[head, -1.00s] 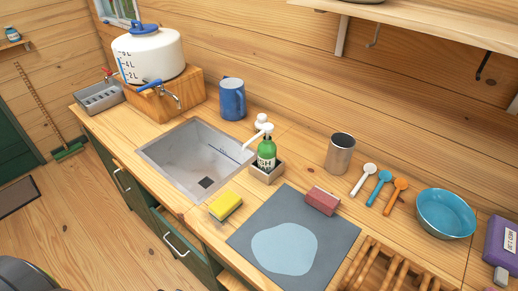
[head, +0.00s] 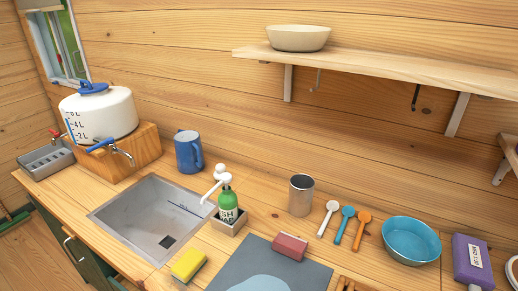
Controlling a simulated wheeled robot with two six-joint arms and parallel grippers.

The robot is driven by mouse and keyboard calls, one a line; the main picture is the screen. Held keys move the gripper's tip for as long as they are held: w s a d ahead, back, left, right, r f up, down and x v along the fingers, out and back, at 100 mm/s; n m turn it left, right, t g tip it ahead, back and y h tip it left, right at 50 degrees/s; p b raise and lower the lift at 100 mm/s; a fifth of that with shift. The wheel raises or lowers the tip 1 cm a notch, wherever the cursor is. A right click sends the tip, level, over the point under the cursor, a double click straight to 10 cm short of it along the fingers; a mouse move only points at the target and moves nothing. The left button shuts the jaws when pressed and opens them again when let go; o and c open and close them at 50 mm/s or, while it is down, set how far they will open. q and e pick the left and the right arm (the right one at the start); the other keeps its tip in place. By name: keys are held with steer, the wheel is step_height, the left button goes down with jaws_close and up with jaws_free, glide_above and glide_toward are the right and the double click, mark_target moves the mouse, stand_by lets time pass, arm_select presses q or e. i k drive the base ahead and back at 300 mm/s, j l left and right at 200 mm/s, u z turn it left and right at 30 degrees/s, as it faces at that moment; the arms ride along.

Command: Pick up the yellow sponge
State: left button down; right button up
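The yellow sponge (head: 187,264) lies on the wooden counter, at the front right corner of the sink (head: 150,222). Its top is yellow and a dark layer shows along its lower side. It sits just left of the grey mat (head: 240,270), and nothing covers it. Neither of my grippers shows in the head view.
A green soap bottle (head: 228,207) stands in a small holder behind the sponge. A reddish block (head: 290,246) rests at the mat's back edge. A metal cup (head: 301,195), several spoons and a blue bowl (head: 411,240) are further right. A shelf (head: 370,66) overhangs the counter.

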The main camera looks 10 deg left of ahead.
mark_target(189, 265)
steer(key=j+z, duration=0.1)
steer(key=j, duration=0.4)
steer(key=k+j+z, duration=0.15)
steer(key=j, duration=0.3)
steer(key=j+z, duration=0.1)
steer(key=j, duration=0.35)
